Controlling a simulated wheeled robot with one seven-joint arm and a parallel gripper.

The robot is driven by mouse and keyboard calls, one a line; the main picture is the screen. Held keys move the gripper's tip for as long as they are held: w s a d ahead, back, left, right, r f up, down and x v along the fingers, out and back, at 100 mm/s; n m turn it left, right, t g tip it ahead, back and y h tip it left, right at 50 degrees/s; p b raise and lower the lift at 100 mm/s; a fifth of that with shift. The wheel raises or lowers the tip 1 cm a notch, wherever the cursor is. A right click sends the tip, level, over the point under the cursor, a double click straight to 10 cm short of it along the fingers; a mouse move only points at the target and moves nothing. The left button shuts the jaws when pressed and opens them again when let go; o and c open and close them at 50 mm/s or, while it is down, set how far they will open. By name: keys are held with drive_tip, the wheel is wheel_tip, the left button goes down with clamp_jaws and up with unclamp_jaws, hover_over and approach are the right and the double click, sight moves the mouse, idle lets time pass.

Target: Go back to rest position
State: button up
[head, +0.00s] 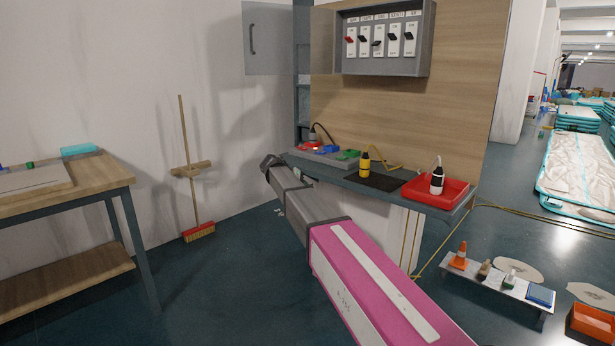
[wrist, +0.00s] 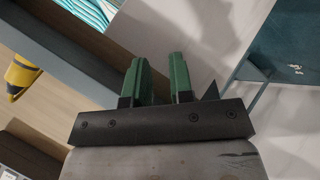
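My arm, pink and grey, reaches from the bottom right of the head view toward the workbench (head: 455,213). Its dark far end is beside the bench's left end; my gripper's fingers cannot be made out there. In the wrist view my gripper (wrist: 160,82) shows two green fingers standing apart, with a clear gap and nothing between them. The fingers appear free of the bench parts around them.
The bench carries a yellow-and-black bottle-like item (head: 365,163), a red tray (head: 455,192) and coloured connectors (head: 328,150). A switch box (head: 385,66) hangs above. A wooden table (head: 112,180) and broom (head: 190,170) are left. Open floor (head: 235,285) lies between.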

drive_tip(key=s+d+f+n+g+y, duration=0.1)
drive_tip(key=s+d+f+g+y, duration=0.15)
drive_tip(key=s+d+f, duration=0.85)
drive_tip(key=s+d+f+y, duration=0.2)
drive_tip(key=s+f, duration=0.3)
drive_tip(key=s, duration=0.3)
drive_tip(key=s+d+f+n+y, duration=0.1)
drive_tip(key=s+d+f, duration=0.3)
drive_tip(key=s, duration=0.4)
drive_tip(key=s+d+f+y, duration=0.3)
drive_tip(key=s+f, duration=0.3)
drive_tip(key=s, duration=0.2)
drive_tip(key=shift+s+d+f+g+y, duration=0.15)
drive_tip(key=shift+s+d+g+y, duration=0.2)
drive_tip(key=shift+d+g, duration=0.1)
